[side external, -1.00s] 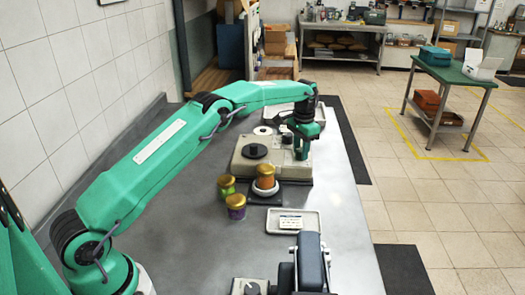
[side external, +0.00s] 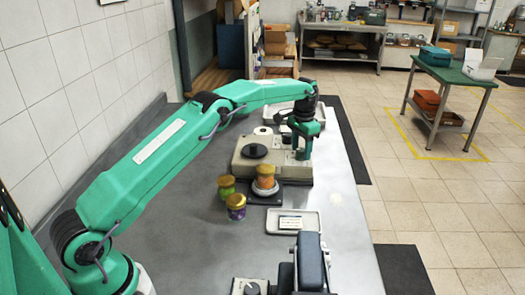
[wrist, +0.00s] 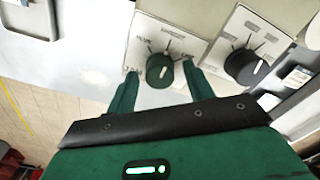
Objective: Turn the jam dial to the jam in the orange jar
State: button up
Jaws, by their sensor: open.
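The orange jar (side external: 265,171) with a gold lid stands upright on a small round stand (side external: 265,190) in front of the beige machine (side external: 246,165). In the wrist view, a dial with a dark green knob (wrist: 159,72) sits on a white label plate (wrist: 172,38) with words and tick marks, too blurred to read surely. My gripper (wrist: 162,78) is open, with one finger on each side of the green knob; whether they touch it is unclear. In the side view, my gripper (side external: 302,150) points down over the machine's right end and hides the dial.
A second dial with a black knob (wrist: 246,66) is close to the right finger. A green jar (side external: 226,186) and a purple jar (side external: 236,206) stand left of the orange jar. A white tray (side external: 275,231) holding a card lies nearer the camera.

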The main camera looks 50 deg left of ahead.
aim_at(301, 150)
jog(key=shift+r, duration=3.6)
jog(key=shift+r, duration=0.1)
jog(key=shift+s+d+r, duration=0.1)
jog(key=shift+s+r, duration=0.05)
jog(key=shift+r, duration=0.3)
jog(key=s+d+r+n+t, duration=0.1)
jog(key=s+d+r+t, duration=0.25)
jog(key=s+r, duration=1.3)
jog(key=s+d+f+t, duration=0.1)
jog(key=s+f, duration=0.3)
jog(key=s, duration=0.8)
jog(key=s+d+f+n+t, duration=0.1)
jog(key=s+f, duration=0.3)
jog(key=s, duration=0.9)
jog(key=shift+s+d+f, duration=0.3)
jog(key=shift+d, duration=0.4)
